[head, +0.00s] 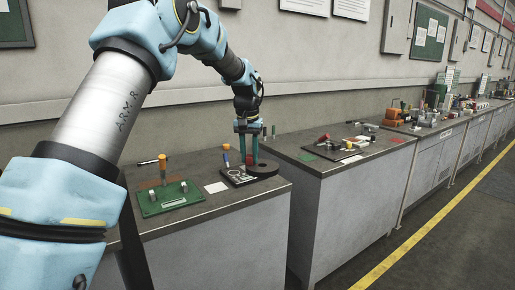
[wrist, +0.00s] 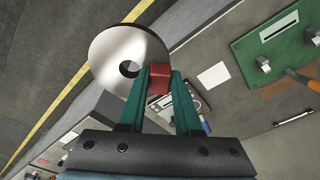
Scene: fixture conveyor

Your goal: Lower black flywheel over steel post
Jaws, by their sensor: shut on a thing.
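The black flywheel (head: 264,169) is a round disc with a centre hole. In the wrist view the flywheel (wrist: 112,50) looks shiny grey under the light. My gripper (head: 249,161) points down at its rim. In the wrist view my gripper (wrist: 160,78) is shut on a small red block (wrist: 158,85) at the disc's edge, which seems to be the flywheel's grip. The disc looks level, beside or over the end of a black fixture plate (head: 234,178). I cannot make out the steel post or tell whether the disc touches anything.
A green board (head: 165,207) with metal fittings and an orange-handled tool (head: 163,170) lies to the left. A white card (head: 215,187) lies between board and plate. An orange-topped upright (head: 226,157) stands close to my gripper. Another bench (head: 325,170) stands to the right.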

